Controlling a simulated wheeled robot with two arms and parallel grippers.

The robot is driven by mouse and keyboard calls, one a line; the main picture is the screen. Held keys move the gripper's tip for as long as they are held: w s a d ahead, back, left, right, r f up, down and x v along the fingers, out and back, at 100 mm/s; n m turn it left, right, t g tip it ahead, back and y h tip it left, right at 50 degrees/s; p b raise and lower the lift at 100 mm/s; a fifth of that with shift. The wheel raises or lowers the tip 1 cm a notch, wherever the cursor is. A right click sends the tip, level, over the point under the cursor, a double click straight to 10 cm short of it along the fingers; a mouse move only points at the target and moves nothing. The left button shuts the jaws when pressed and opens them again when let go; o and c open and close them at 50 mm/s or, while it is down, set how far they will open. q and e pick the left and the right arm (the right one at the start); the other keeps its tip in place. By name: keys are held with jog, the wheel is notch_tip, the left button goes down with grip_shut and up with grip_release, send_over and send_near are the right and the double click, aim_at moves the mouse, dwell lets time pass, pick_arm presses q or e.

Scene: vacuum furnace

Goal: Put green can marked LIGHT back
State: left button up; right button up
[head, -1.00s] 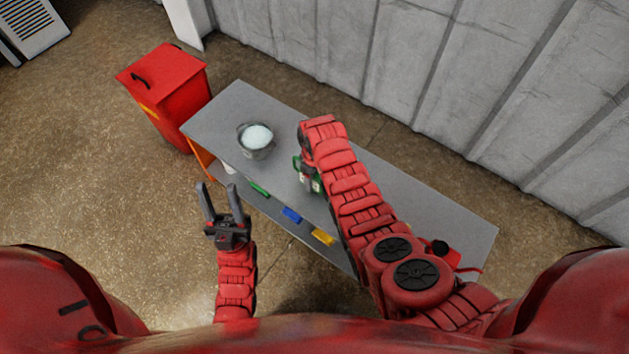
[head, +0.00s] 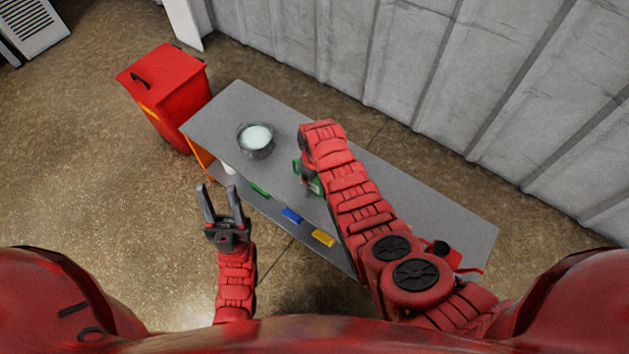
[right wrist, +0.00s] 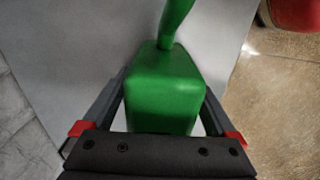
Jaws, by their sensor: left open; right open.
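The green can (head: 315,187) stands on the grey table (head: 440,222), mostly hidden behind my right arm in the head view. In the right wrist view the green can (right wrist: 166,88) fills the middle, with its neck or spout pointing up in the picture. My right gripper (right wrist: 160,125) is open, with one finger on each side of the can; I cannot tell whether they touch it. The LIGHT marking is not readable. My left gripper (head: 222,200) is open and empty, in front of the table's near edge.
A glass bowl with white content (head: 256,140) stands on the table left of the can. Green (head: 259,191), blue (head: 291,215) and yellow (head: 323,238) items show along the near side, below the tabletop. A red bin (head: 165,90) stands beyond the left end. A grey wall runs behind.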

notch_tip(320, 180, up, 12)
jog(key=shift+r+p, duration=0.15)
jog(key=shift+p, duration=0.55)
